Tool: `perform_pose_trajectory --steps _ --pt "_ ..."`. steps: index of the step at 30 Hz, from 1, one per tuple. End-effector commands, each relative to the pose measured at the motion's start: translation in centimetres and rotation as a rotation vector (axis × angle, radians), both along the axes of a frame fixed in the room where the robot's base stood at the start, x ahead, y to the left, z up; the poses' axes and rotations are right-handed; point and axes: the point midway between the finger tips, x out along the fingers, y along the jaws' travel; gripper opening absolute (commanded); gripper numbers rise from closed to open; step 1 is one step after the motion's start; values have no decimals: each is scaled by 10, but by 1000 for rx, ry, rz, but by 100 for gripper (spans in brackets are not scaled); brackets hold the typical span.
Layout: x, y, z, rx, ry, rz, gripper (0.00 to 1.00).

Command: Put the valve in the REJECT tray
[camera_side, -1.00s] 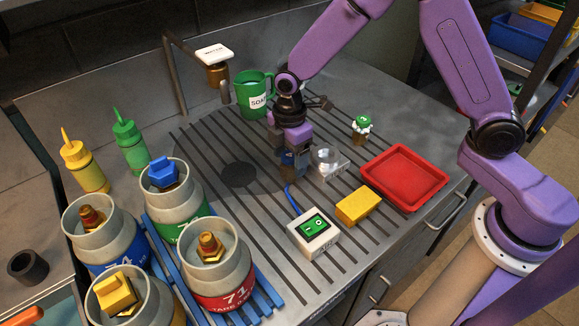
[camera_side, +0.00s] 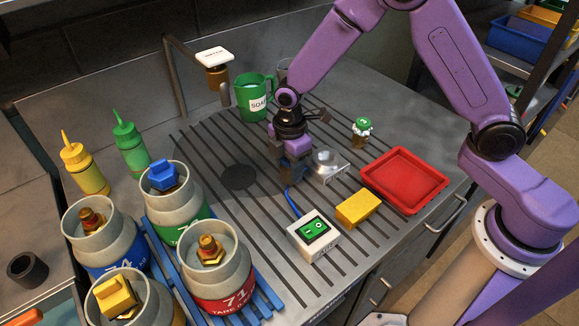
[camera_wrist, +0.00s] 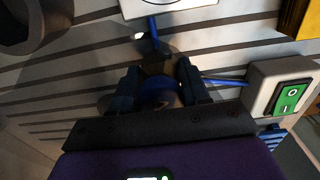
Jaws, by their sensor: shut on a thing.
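My gripper (camera_side: 288,172) points down over the ribbed drainboard, just left of the small silver scale (camera_side: 327,166). In the wrist view its dark fingers (camera_wrist: 160,88) are closed around a small, shadowed part with blue on it, seemingly the valve (camera_wrist: 158,93). Its shape is mostly hidden, and I cannot tell whether it touches the board. The red tray (camera_side: 403,180), with no readable label, lies empty to the right. A small fitting with a green cap (camera_side: 362,128) stands behind the scale, apart from my gripper.
A white switch box (camera_side: 314,238) with a blue cable stands in front of my gripper. A yellow block (camera_side: 357,208) lies between it and the tray. A green mug (camera_side: 254,97) stands behind. Several gas cylinders (camera_side: 218,268) crowd the left front.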

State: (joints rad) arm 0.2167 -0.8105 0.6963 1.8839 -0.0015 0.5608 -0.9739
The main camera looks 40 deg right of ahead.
Motion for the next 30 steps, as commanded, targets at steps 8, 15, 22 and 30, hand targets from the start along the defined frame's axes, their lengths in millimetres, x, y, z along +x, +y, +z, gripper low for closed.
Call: perform_pose_trajectory --steps 8,15,22,30 --pt "1 1 22 3 -3 1 0" --pt "-22 -8 60 3 -3 1 0" --pt "-54 -22 95 3 -2 2 0" --pt "-99 -40 116 3 -3 1 0"
